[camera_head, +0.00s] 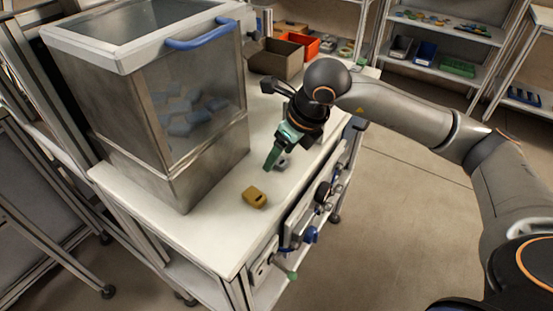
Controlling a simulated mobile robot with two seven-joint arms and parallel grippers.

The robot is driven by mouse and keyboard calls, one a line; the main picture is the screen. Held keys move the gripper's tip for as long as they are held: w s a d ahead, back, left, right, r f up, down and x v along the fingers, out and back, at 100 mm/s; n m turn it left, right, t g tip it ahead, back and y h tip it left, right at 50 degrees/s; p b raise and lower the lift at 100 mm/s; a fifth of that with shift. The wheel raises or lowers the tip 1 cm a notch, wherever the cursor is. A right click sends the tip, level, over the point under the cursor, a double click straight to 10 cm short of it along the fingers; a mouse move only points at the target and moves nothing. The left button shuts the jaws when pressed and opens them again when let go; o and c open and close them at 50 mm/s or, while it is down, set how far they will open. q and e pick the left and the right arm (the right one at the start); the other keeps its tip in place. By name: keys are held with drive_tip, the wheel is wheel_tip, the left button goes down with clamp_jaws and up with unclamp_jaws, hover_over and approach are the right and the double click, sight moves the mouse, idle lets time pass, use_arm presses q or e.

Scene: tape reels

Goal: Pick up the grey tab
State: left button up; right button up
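A small grey piece, which looks like the grey tab (282,164), lies on the white bench top, partly hidden by my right gripper. My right gripper (272,160) with green fingers points down just left of and above it. From this angle I cannot tell whether the fingers touch the piece or how far apart they are. A yellow-brown block (255,197) with a dark slot lies nearer on the bench. My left gripper is not in view.
A clear-walled bin (150,140) with a blue handle (201,36) and several grey-blue pieces inside stands left on the bench (225,230). A brown box (273,58) and an orange bin (300,44) stand at the back. The bench's front right corner is clear.

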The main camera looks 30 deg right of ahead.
drive_tip(key=shift+w+f, duration=0.1)
drive_tip(key=shift+f, duration=0.25)
drive_tip(key=shift+c, duration=0.4)
clamp_jaws()
